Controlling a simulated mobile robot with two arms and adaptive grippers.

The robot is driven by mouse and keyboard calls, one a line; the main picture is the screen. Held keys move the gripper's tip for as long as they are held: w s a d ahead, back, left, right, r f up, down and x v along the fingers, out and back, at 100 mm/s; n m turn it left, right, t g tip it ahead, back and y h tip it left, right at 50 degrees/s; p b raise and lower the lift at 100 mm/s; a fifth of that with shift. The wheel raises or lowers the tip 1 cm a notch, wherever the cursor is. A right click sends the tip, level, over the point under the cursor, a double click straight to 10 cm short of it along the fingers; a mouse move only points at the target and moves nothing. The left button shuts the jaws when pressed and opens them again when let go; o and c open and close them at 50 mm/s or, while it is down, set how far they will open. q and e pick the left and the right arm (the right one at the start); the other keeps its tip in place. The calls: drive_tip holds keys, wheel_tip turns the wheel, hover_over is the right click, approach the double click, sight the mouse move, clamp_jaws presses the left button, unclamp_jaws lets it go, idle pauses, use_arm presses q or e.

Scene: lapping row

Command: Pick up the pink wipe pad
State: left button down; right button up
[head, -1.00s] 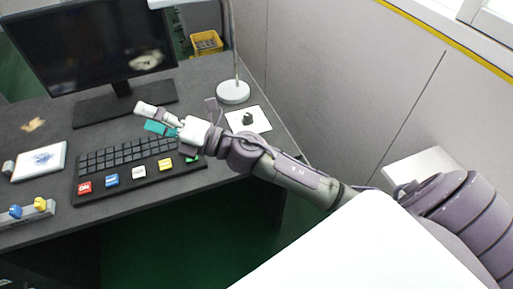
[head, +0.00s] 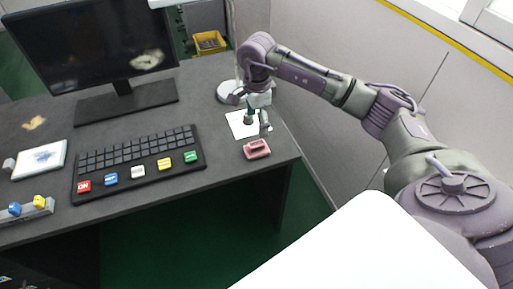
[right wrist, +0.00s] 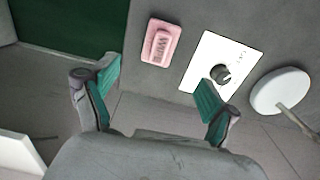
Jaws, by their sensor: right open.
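The pink wipe pad (head: 256,149) lies on the dark desk near its right edge, just in front of a white card. In the right wrist view the pad (right wrist: 160,43) shows whole, with a raised block on top, above and between my spread fingers. My right gripper (head: 257,119) hangs over the white card, behind the pad. It also shows in the right wrist view (right wrist: 155,100), open and empty, apart from the pad. My left gripper is not in view.
The white card (right wrist: 212,65) with a dark knob (right wrist: 221,74) lies beside the pad. The round white lamp base (right wrist: 281,91) stands behind it. The black keyboard (head: 138,163) with coloured keys and the monitor (head: 95,50) are to the left.

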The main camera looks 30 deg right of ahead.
sight(257, 143)
wheel_tip(257, 143, down, 5)
drive_tip(key=shift+r, duration=0.2)
wheel_tip(257, 143, down, 4)
drive_tip(key=shift+a+f+p, duration=0.1)
drive_tip(key=shift+p, duration=0.55)
drive_tip(key=shift+f, duration=0.55)
drive_tip(key=c, duration=1.1)
drive_tip(key=shift+c, duration=0.2)
drive_tip(key=shift+r, duration=0.15)
drive_tip(key=shift+r, duration=0.65)
wheel_tip(257, 143, up, 3)
drive_tip(key=shift+s+f+b, duration=0.1)
drive_tip(key=shift+s+b, duration=0.05)
drive_tip(key=shift+b, duration=0.3)
drive_tip(key=s+r+b, duration=0.1)
drive_tip(key=s+r, duration=0.5)
drive_tip(key=s, duration=0.5)
drive_tip(key=shift+s+d+r, duration=0.2)
drive_tip(key=shift+d+r, duration=0.15)
drive_tip(key=shift+d, duration=0.05)
